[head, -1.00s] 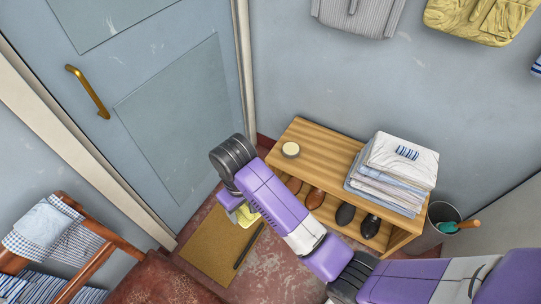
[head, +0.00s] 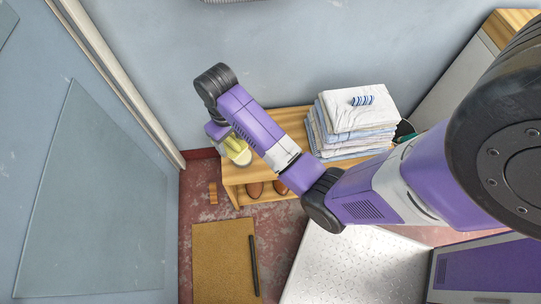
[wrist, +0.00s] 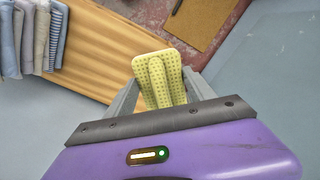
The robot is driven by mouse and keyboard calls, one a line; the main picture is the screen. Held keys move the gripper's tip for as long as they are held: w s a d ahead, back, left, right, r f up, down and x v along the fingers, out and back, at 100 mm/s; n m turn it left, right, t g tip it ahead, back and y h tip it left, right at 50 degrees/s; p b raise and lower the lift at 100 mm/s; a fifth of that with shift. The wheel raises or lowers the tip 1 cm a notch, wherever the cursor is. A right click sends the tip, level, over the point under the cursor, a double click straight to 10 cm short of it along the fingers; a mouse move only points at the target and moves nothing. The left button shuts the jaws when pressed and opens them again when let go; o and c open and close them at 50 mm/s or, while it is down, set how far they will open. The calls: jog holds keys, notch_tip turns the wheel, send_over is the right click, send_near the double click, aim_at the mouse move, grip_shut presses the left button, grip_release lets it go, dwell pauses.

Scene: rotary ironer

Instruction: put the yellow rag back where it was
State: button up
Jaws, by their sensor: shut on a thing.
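The yellow rag (wrist: 155,68), pale with small dark dots, is folded between the two grey fingers of my gripper (wrist: 160,92) in the wrist view. My gripper is shut on it. In the head view the gripper (head: 229,142) hangs over the left end of the wooden bench (head: 292,118), and a little of the rag (head: 236,145) shows below it, partly hidden by my arm. In the wrist view the rag overlaps the bench's end edge; its height above the bench top is hard to judge.
A stack of folded linens (head: 352,115) stands at the bench's right. Shoes (head: 254,189) sit on its lower shelf. The bench top left of the linens looks mostly clear.

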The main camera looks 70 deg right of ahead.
jog(key=s+d+f+m+b, duration=0.3)
jog(key=s+d+f+m, duration=0.15)
jog(key=s+d, duration=0.65)
jog(key=shift+n, duration=0.35)
jog(key=f, duration=0.5)
jog(key=w+d+f+b, duration=0.1)
jog(key=f, duration=0.4)
jog(key=d+f+b, duration=0.1)
jog(key=f, duration=0.5)
jog(key=shift+w+d, duration=0.15)
jog(key=shift+w, duration=0.2)
jog(key=shift+f+b, duration=0.65)
jog(key=shift+f, duration=1.4)
jog(key=shift+f, duration=0.2)
jog(key=o, duration=1.3)
jog(key=shift+r, duration=0.1)
